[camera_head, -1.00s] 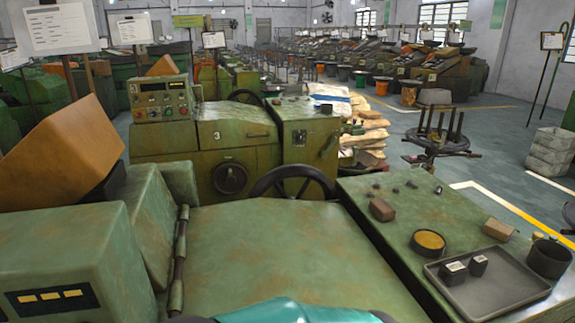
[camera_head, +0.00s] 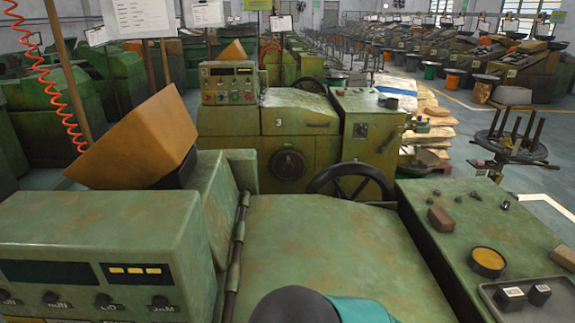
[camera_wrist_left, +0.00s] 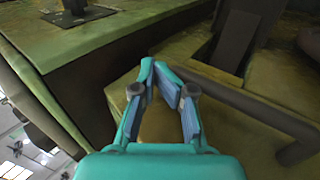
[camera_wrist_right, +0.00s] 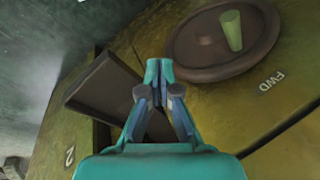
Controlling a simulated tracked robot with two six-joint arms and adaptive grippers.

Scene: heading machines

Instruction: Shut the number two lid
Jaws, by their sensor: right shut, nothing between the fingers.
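A broad green lid (camera_head: 330,245) lies in front of me in the head view, apparently flat, with a rod-like hinge (camera_head: 238,245) along its left edge. Its front edge is out of frame. My right gripper (camera_wrist_right: 160,70) is shut and empty in the right wrist view. It is in front of a yellow-green machine face with a "2" mark (camera_wrist_right: 69,156), near a dark slanted plate (camera_wrist_right: 105,80) and a round handwheel (camera_wrist_right: 215,60). My left gripper (camera_wrist_left: 158,72) is beside a machine's edge in the left wrist view; its fingertips are close together, with nothing seen between them.
Right of the lid is a control top (camera_head: 465,225) with knobs, a brown block and a tray (camera_head: 500,290). A black handwheel (camera_head: 350,185) stands behind the lid. Machine 3 (camera_head: 280,120) is beyond, and a tilted orange-brown box (camera_head: 140,140) is at left.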

